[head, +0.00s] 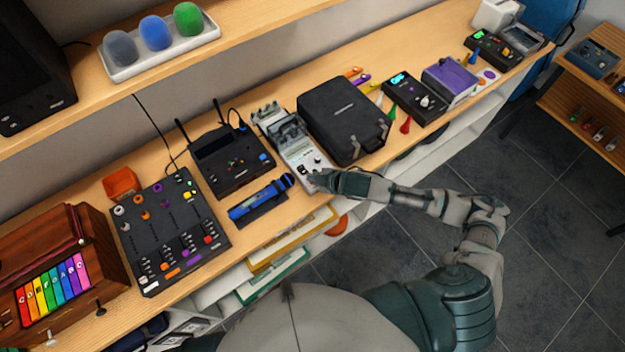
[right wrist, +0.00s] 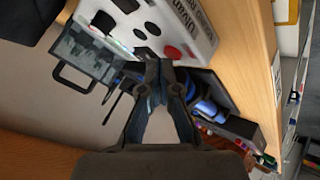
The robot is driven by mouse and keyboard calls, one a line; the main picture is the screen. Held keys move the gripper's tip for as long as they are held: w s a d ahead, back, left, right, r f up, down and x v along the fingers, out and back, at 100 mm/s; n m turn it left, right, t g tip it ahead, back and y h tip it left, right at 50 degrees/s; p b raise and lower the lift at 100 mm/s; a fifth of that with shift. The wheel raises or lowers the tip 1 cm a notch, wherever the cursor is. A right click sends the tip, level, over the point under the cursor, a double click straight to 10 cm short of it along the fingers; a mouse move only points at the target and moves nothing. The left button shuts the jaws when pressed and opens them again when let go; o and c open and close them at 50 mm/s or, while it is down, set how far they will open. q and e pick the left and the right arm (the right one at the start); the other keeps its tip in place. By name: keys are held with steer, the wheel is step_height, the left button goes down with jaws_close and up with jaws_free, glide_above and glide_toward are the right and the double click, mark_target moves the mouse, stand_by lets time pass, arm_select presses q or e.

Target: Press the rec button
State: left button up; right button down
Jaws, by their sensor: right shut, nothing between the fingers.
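A white and grey device (head: 294,148) with a clear upper part and dark buttons on its front stands mid-shelf. My right gripper (head: 318,179) is at its front end, close to the buttons. In the right wrist view the device's white face (right wrist: 190,22) shows several black round and oval buttons and printed lettering. My right gripper (right wrist: 160,78) is shut and empty, its fingertips just below that face; I cannot tell whether they touch it. I cannot read which button is rec. My left gripper is out of view.
A black case (head: 343,118) stands right of the device. A black box with antennas (head: 230,160) and a blue microphone (head: 258,200) lie to its left. A black mixer (head: 170,230) is further left. The shelf's front edge runs just below my right gripper.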

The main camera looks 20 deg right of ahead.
steer(key=shift+f, duration=0.35)
stand_by(0.5)
stand_by(0.3)
steer(key=shift+r+p, duration=0.8)
steer(key=shift+p, duration=0.3)
step_height(320, 180, up, 3)
steer(key=p, duration=0.3)
steer(key=shift+f, duration=0.1)
step_height(320, 180, up, 2)
steer(key=shift+r+p, duration=0.2)
steer(key=shift+p, duration=0.85)
steer(key=shift+f, duration=0.1)
